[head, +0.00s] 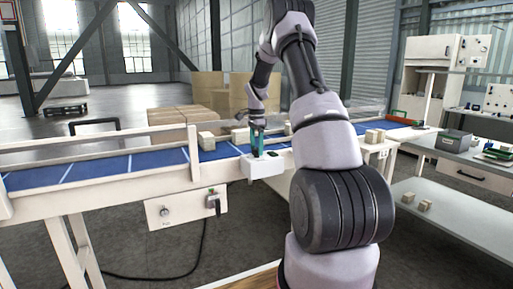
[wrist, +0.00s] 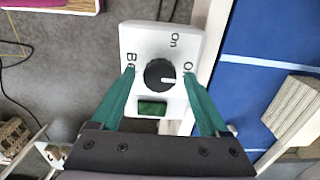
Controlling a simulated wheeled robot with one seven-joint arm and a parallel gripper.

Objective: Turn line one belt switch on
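The belt switch box (wrist: 133,40) is white, with a round black knob (wrist: 155,66) and a dark green window (wrist: 152,108) in the wrist view. A white mark on the knob points right, toward a label partly hidden by a finger. Another label, "On", stands above and right of the knob. In the head view the switch box (head: 262,169) sits on the near edge of the conveyor. My gripper (wrist: 159,73) is open, its teal fingers on either side of the knob with gaps between. In the head view my gripper (head: 257,152) points down over the box.
The blue conveyor belt (head: 90,170) runs behind the switch, with small cartons (head: 206,141) on it. A panel (head: 180,211) with a knob and a plugged cable hangs below the rail. A grey bench (head: 460,155) with tools stands at right.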

